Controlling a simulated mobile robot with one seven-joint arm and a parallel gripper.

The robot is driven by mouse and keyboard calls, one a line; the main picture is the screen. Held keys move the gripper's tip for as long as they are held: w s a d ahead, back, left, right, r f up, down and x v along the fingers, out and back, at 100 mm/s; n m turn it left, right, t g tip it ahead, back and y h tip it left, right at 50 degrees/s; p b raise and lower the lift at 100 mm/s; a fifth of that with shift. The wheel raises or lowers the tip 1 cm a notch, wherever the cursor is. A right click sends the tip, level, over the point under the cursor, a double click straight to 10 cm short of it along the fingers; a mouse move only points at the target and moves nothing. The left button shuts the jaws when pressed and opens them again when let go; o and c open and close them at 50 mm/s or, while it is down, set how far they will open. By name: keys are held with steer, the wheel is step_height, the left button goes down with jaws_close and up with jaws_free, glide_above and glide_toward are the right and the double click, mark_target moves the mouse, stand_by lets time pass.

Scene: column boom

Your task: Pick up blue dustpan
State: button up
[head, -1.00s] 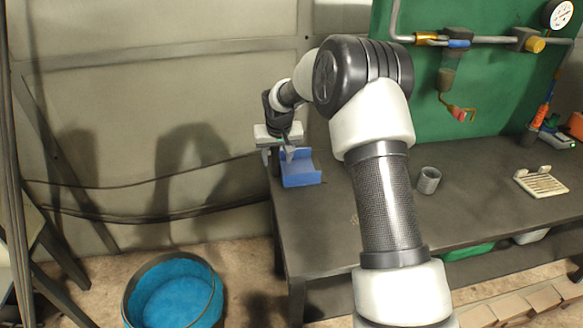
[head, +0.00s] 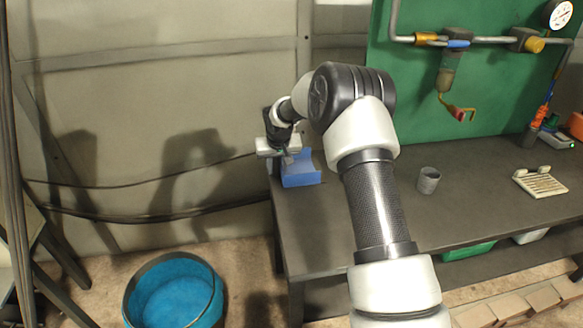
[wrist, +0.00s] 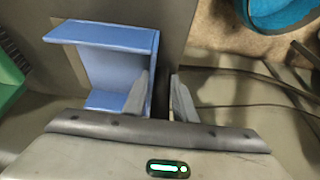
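The blue dustpan (head: 300,176) lies on the left end of the dark workbench (head: 385,215). It also shows in the wrist view (wrist: 105,68), with its raised edges visible. My gripper (head: 289,157) is at the dustpan's far left side in the head view. In the wrist view my gripper (wrist: 160,97) has its two grey fingers apart, with a gap between them. The left finger overlaps the dustpan's right wall, and that wall's lower end reaches the gap. I cannot tell whether a finger touches it. My gripper's body hides the dustpan's nearest part.
A grey cup (head: 428,181) and a cream slatted rack (head: 540,182) stand on the bench to the right. A blue-lined bucket (head: 173,292) is on the floor at left. A green panel (head: 470,90) with pipes rises behind the bench. The bench middle is mostly clear.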

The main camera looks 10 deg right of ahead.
jaws_close()
step_height(320, 180, up, 9)
steer(key=shift+r, duration=0.1)
steer(key=s+r+b, duration=0.1)
steer(key=s+b, duration=0.2)
steer(key=s, duration=2.1)
step_height(320, 180, down, 5)
steer(key=shift+f+b, duration=0.1)
steer(key=shift+b, duration=0.55)
steer(key=shift+d+f+b, duration=0.1)
steer(key=shift+f+b, duration=0.35)
steer(key=shift+f, duration=1.9)
steer(key=shift+f, duration=0.1)
